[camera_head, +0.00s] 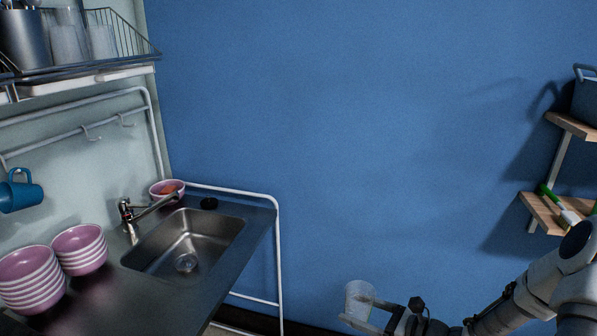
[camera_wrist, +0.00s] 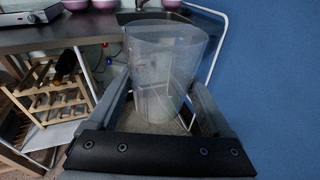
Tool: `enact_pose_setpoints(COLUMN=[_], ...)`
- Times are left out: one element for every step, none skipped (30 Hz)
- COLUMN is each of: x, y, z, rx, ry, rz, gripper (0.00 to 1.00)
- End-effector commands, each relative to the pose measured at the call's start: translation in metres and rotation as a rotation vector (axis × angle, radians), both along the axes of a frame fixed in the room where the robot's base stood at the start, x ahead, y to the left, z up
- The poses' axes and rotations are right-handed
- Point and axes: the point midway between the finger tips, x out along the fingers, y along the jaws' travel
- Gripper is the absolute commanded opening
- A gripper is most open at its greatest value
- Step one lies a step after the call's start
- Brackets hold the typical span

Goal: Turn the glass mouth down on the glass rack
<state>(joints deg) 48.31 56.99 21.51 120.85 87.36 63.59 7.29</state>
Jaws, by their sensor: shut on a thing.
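A clear glass (camera_head: 359,298) is held in my gripper (camera_head: 357,322), low in front of the blue wall and to the right of the counter. In the wrist view the glass (camera_wrist: 163,65) stands between the two fingers (camera_wrist: 160,108), and its wide end is at the top of the picture. My gripper is shut on it. The glass looks close to upright in the head view. The wire rack (camera_head: 120,60) on the upper left shelf holds glasses (camera_head: 68,45) and a metal utensil holder (camera_head: 24,40).
The counter has a sink (camera_head: 205,235), a faucet (camera_head: 128,212), stacked pink bowls (camera_head: 30,278) and a pink bowl (camera_head: 166,187). A white rail (camera_head: 278,270) edges the counter. A blue mug (camera_head: 20,192) hangs at left. Wooden shelves (camera_head: 548,212) are at right. A wooden bottle rack (camera_wrist: 50,95) stands below.

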Motion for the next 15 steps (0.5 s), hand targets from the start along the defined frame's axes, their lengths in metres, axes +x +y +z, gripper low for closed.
enact_pose_setpoints(x=[0.0002, 0.0001, 0.0001, 0.0, 0.0001, 0.0, 0.0, 0.0, 0.0, 0.0, 0.0, 0.0, 0.0, 0.0, -0.0001], y=[-0.0001, -0.0001, 0.0, 0.0, 0.0, 0.0001, 0.0001, 0.0001, 0.0001, 0.0001, 0.0001, 0.0001, 0.0001, 0.0, 0.0], z=[-0.0011, -0.0006, 0.0001, 0.0005, 0.0009, 0.0012, 0.0013, 0.0012, 0.0012, 0.0011, 0.0008, -0.0001, -0.001, -0.002, -0.0031], rx=[-0.015, -0.021, -0.026, -0.027, -0.028, -0.028, -0.027, -0.027, -0.027, -0.027, -0.029, -0.034, -0.042, -0.054, -0.075], ry=[-0.022, -0.03, -0.038, -0.04, -0.041, -0.041, -0.04, -0.04, -0.039, -0.039, -0.042, -0.05, -0.061, -0.078, -0.107], rz=[0.004, 0.006, 0.007, 0.007, 0.007, 0.007, 0.007, 0.007, 0.007, 0.007, 0.008, 0.009, 0.011, 0.014, 0.02], gripper=[0.3, 0.3, 0.3, 0.3, 0.3, 0.3, 0.3, 0.3, 0.3, 0.3, 0.3, 0.3, 0.3, 0.3, 0.3])
